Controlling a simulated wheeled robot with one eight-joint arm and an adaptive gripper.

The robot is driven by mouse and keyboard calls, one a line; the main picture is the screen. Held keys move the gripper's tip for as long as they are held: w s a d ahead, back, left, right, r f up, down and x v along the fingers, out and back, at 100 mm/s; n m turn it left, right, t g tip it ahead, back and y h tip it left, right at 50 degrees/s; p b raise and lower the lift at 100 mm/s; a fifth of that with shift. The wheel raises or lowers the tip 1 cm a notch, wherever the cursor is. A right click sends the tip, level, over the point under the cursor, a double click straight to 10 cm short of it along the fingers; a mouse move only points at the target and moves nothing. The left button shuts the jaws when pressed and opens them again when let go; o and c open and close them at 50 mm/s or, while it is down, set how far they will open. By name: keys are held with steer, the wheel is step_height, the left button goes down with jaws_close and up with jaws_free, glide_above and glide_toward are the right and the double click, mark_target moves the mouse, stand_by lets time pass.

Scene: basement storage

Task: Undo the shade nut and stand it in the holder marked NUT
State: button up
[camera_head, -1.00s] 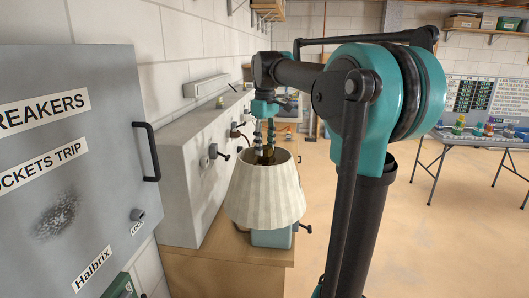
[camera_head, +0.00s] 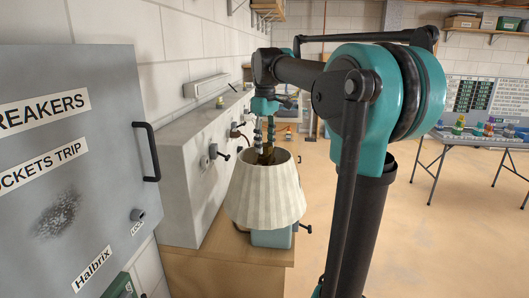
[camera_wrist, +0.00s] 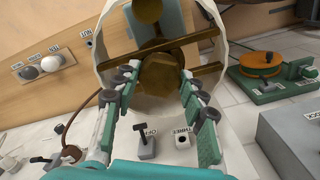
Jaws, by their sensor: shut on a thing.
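The lamp's pleated cream shade (camera_head: 265,198) stands upright on a teal lamp base (camera_head: 272,238) on the wooden bench. My gripper (camera_head: 265,155) points down into the open top of the shade. In the wrist view my gripper (camera_wrist: 160,82) is shut on the brass-coloured hexagonal shade nut (camera_wrist: 160,72), one finger on each side. The nut sits at the middle of the brown cross-bars (camera_wrist: 200,52) inside the shade's rim. Its thread is hidden.
A grey breaker cabinet (camera_head: 70,120) stands close on the left. A pale box with knobs (camera_head: 195,160) lies along the wall behind the lamp. In the wrist view a green device with an orange disc (camera_wrist: 262,62) is at the right. A folding table (camera_head: 470,142) stands far right.

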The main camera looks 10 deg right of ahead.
steer(key=shift+r, duration=0.35)
steer(key=shift+r, duration=0.95)
